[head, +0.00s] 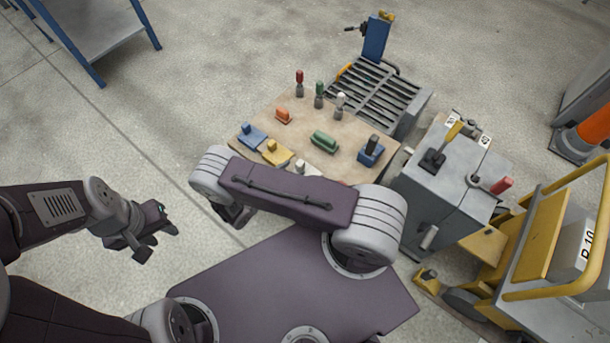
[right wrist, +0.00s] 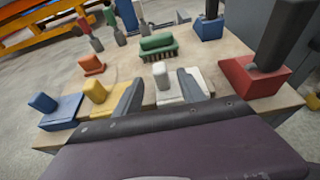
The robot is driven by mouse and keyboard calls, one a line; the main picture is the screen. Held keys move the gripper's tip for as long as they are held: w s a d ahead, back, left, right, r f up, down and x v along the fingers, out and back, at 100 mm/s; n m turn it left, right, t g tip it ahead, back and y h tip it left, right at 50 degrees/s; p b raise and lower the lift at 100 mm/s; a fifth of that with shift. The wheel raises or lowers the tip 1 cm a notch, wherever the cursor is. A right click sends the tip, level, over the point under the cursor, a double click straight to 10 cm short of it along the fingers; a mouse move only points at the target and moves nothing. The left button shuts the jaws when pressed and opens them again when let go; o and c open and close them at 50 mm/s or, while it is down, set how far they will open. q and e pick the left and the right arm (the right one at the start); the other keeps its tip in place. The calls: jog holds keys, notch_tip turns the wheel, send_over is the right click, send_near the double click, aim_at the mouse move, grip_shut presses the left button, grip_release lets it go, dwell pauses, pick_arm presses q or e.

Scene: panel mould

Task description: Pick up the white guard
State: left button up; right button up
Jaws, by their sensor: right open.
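The white guard (right wrist: 163,78) lies on the table near its front edge, a pale plate with an upright knob. In the head view only part of the white guard (head: 301,166) shows behind my right arm. My right gripper (right wrist: 160,84) is open, its two dark fingers on either side of the knob. I cannot tell whether they touch it. The right fingers are hidden in the head view. My left gripper (head: 157,243) is off to the left above bare floor, its fingers apart and empty.
A yellow guard (right wrist: 98,92) and a blue one (right wrist: 60,110) sit left of the white guard. A red block with a black handle (right wrist: 254,76) stands close on the right. A green brush-like piece (right wrist: 158,45) lies behind. A grey cabinet (head: 450,195) stands right of the table.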

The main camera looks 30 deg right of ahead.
aim_at(306, 173)
jog(key=shift+x, duration=1.15)
jog(key=b+x, duration=0.2)
jog(key=x, duration=0.3)
jog(key=shift+d+r, duration=0.15)
grip_shut()
